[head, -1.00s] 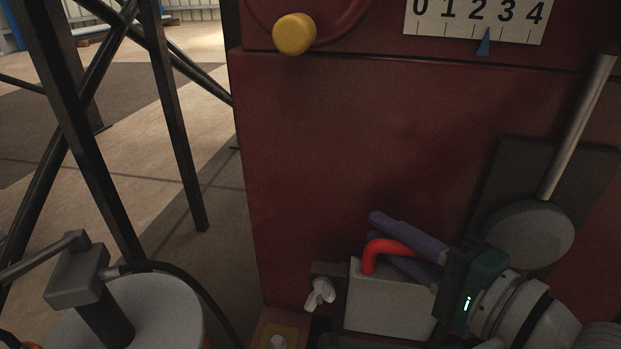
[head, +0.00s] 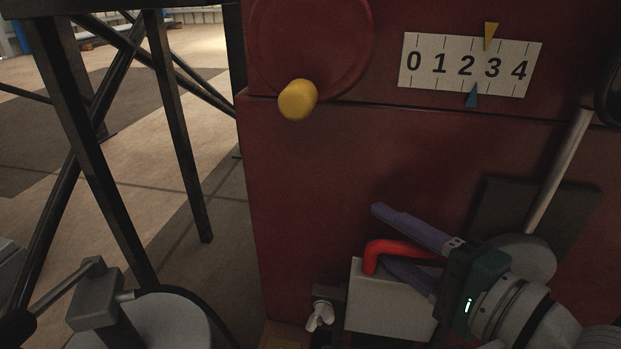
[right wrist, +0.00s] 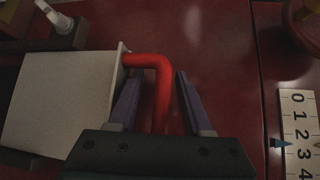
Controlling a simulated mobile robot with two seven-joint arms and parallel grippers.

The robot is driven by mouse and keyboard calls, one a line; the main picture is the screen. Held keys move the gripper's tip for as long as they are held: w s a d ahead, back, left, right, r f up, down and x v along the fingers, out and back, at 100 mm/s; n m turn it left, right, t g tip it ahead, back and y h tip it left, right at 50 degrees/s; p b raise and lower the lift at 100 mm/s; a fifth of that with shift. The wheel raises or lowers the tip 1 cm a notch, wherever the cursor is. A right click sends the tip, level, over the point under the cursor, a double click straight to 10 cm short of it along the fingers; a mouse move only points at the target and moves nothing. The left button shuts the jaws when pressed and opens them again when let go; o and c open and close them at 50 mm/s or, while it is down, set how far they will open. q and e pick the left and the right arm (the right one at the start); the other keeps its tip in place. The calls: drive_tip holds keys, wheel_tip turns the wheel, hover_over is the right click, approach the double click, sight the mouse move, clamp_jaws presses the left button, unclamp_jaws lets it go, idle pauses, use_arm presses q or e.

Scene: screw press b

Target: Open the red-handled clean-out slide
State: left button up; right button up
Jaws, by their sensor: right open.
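The clean-out slide is a pale grey plate (head: 385,302) low on the red press, with a bent red handle (head: 395,249) at its top. In the right wrist view the red handle (right wrist: 160,75) runs between my fingers, and the plate (right wrist: 55,105) lies to their left. My right gripper (head: 388,238) is open, with one purple finger on each side of the handle. In the right wrist view, gaps show between the handle and the fingers of my right gripper (right wrist: 157,82). My left gripper is not in view.
A white wing nut (head: 320,315) sits left of the plate. A round disc on a rod (head: 525,257) is behind my right wrist. A yellow knob (head: 297,99) and a number scale (head: 465,66) are above. Dark frame legs (head: 180,130) stand left.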

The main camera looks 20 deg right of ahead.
drive_tip(key=p+v, duration=0.4)
drive_tip(key=v, duration=0.5)
drive_tip(key=shift+s+r, duration=0.1)
drive_tip(key=shift+s+d, duration=0.1)
drive_tip(key=shift+s, duration=0.25)
drive_tip(key=s+a+r+n+g+y+p, duration=0.1)
drive_tip(key=a+r+n+g+p, duration=0.35)
drive_tip(key=r+p, duration=1.1)
drive_tip(key=a+r+n+g+p, duration=0.2)
drive_tip(key=a+r+n+p, duration=0.45)
drive_tip(key=r+p, duration=0.85)
drive_tip(key=s+d+r+n+g+h+p, duration=0.2)
drive_tip(key=s+r+n+p, duration=0.1)
drive_tip(key=r+p, duration=0.8)
drive_tip(key=s+d+r+n+g+h+p, duration=0.1)
drive_tip(key=s+d+r+n+g+p, duration=0.15)
drive_tip(key=r+p, duration=0.9)
drive_tip(key=s+d+r+n+g+h+p, duration=0.1)
drive_tip(key=s+d+r+n+h+p, duration=0.15)
drive_tip(key=r+p, duration=0.9)
wheel_tip(320, 180, up, 33)
drive_tip(key=p, duration=3.2)
drive_tip(key=shift+r+y, duration=0.15)
drive_tip(key=shift+y, duration=0.2)
